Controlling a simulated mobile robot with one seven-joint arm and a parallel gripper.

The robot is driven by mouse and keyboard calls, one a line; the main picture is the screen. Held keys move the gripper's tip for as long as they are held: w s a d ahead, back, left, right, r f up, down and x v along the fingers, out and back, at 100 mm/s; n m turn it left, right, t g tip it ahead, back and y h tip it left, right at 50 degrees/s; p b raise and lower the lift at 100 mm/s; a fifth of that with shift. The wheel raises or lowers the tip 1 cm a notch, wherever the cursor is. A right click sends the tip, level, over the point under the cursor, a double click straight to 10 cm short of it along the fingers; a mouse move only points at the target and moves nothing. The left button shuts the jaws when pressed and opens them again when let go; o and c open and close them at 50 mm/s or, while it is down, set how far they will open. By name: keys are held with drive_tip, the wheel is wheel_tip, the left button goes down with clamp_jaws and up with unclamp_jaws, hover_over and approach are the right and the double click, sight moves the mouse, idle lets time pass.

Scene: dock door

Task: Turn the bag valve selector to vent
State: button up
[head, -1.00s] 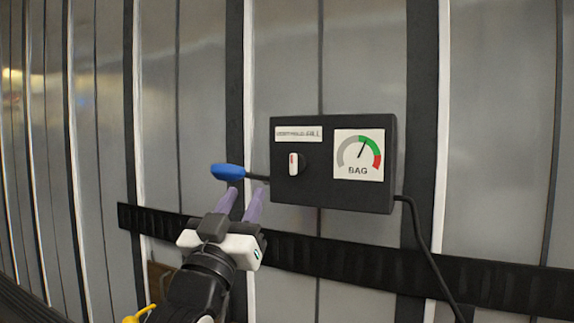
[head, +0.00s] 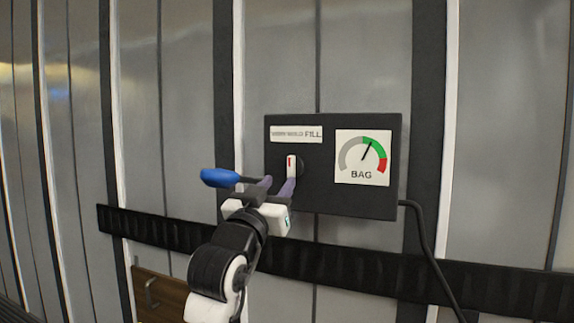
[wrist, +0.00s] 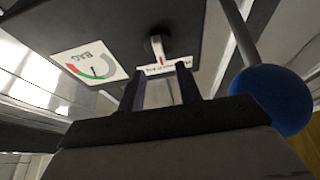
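The bag valve selector (head: 291,166) is a white knob with a red mark on the dark control box (head: 330,206). It stands upright in the head view, and it also shows in the wrist view (wrist: 157,46). A label (head: 297,134) above it ends in "FILL"; the rest is too small to read. My gripper (head: 277,186) is just below and slightly left of the selector, its two purple fingers apart and nothing between them. In the wrist view the open fingers (wrist: 161,85) point toward the box, apart from the knob.
A gauge marked BAG (head: 363,157) is on the box's right side, its needle in the green. A blue-ended lever (head: 220,178) sticks out left of the box, close to my gripper. A black cable (head: 425,240) hangs at the right. A dark rail (head: 350,262) runs below.

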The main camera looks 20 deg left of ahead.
sight(290, 167)
drive_tip(key=p+x, duration=0.1)
drive_tip(key=x, duration=0.5)
drive_tip(key=shift+c, duration=0.3)
clamp_jaws()
